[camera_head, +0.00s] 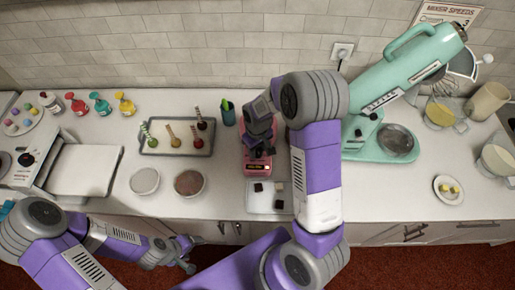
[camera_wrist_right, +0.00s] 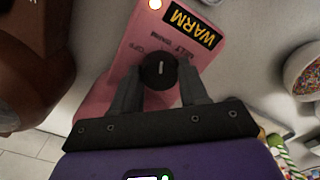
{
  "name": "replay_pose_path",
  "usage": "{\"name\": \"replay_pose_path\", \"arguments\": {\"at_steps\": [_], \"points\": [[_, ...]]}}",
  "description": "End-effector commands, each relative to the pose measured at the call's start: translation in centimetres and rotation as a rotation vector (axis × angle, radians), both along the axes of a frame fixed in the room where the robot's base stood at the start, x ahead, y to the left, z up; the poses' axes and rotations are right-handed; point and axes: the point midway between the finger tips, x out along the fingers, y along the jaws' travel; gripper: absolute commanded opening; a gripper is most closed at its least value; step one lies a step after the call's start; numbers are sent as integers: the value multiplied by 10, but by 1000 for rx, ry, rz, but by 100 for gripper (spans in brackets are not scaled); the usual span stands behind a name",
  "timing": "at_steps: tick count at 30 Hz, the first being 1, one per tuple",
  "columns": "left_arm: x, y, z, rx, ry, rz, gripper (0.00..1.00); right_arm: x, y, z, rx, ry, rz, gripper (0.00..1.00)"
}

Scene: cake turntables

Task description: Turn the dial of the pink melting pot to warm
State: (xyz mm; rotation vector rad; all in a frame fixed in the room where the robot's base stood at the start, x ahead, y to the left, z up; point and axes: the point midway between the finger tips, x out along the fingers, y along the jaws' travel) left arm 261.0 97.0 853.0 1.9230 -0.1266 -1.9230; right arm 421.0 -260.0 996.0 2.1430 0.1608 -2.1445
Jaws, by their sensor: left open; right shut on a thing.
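The pink melting pot (camera_head: 257,167) stands near the middle of the counter, partly hidden by my right arm. Its pink panel (camera_wrist_right: 110,72) in the right wrist view bears a round black dial (camera_wrist_right: 160,68) with a short white mark. Small OFF, MELT and WARM lettering lies around the dial. A black label (camera_wrist_right: 191,24) reads WARM in large yellow letters, and a small light (camera_wrist_right: 155,4) glows near the panel edge. My right gripper (camera_wrist_right: 158,80) is shut on the dial, one finger on each side; it also shows in the head view (camera_head: 260,143). My left gripper (camera_head: 188,256) is open and empty, low at the counter's front.
A white tray (camera_head: 258,204) with dark and pale cubes lies in front of the pot. A grey tray (camera_head: 163,148) with cake pops and two round dishes stand left. A teal mixer (camera_head: 357,150) stands right. A brown rounded thing (camera_wrist_right: 30,60) is beside the panel.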

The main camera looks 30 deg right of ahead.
Motion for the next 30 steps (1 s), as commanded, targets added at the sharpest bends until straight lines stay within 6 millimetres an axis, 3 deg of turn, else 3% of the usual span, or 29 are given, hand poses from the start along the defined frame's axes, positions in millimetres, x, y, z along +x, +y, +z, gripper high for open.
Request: {"name": "replay_pose_path", "arguments": {"at_steps": [5,6,11,21,30], "points": [[0,0,0,0,0,0,72,1,0,1,-1,-3,-1,13],[0,0,0,0,0,0,72,1,0,1,0,-4,-1,45],[0,0,0,0,0,0,72,1,0,1,-1,-3,-1,70],[0,0,0,0,0,0,72,1,0,4,0,-3,-2,70],[0,0,2,0,0,0,72,1,0,51,0,-7,-1,70]]}}
